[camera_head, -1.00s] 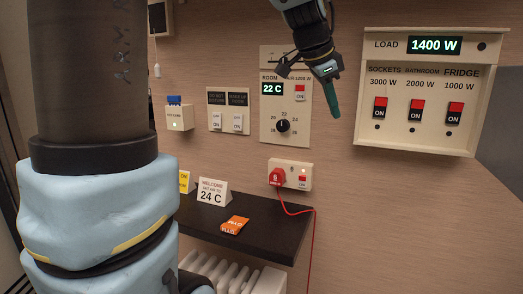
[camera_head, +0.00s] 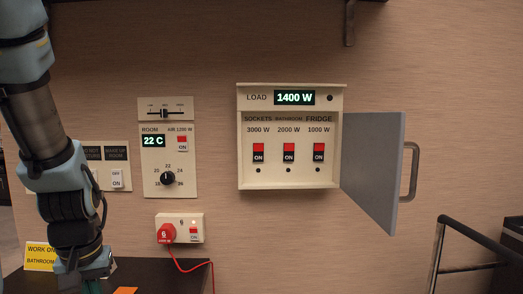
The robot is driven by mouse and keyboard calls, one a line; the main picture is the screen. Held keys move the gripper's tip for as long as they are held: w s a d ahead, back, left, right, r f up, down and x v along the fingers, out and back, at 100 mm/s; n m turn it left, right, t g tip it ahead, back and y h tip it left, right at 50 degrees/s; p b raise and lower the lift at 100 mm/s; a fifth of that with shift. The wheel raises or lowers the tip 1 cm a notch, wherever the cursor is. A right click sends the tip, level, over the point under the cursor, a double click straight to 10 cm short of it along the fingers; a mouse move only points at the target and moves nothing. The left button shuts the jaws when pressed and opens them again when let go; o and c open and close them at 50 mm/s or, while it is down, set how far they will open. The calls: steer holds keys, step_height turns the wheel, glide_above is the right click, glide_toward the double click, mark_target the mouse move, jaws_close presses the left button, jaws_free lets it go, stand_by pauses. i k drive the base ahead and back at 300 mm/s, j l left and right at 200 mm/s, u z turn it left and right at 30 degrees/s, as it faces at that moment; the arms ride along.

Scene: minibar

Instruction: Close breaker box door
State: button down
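The breaker box (camera_head: 289,178) is a cream wall box with a lit "LOAD 1400 W" display and three red-and-black switches, each with ON showing. Its grey door (camera_head: 373,168) stands wide open, hinged on the box's right side and swung out to the right. A metal bar handle (camera_head: 411,172) is on the door's outer right edge. My gripper (camera_head: 88,284) is at the lower left, pointing down and cut off by the bottom edge, well apart from the door. Its fingers are mostly out of view, so I cannot see their opening.
Left of the box are a thermostat panel (camera_head: 168,150) and a socket (camera_head: 188,228) with a red plug and cable. A dark shelf (camera_head: 140,276) with a yellow sign (camera_head: 41,257) is below. Metal rails (camera_head: 437,258) stand at the lower right.

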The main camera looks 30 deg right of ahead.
mark_target(374, 145)
steer(key=k+l, duration=0.7)
steer(key=l, duration=0.15)
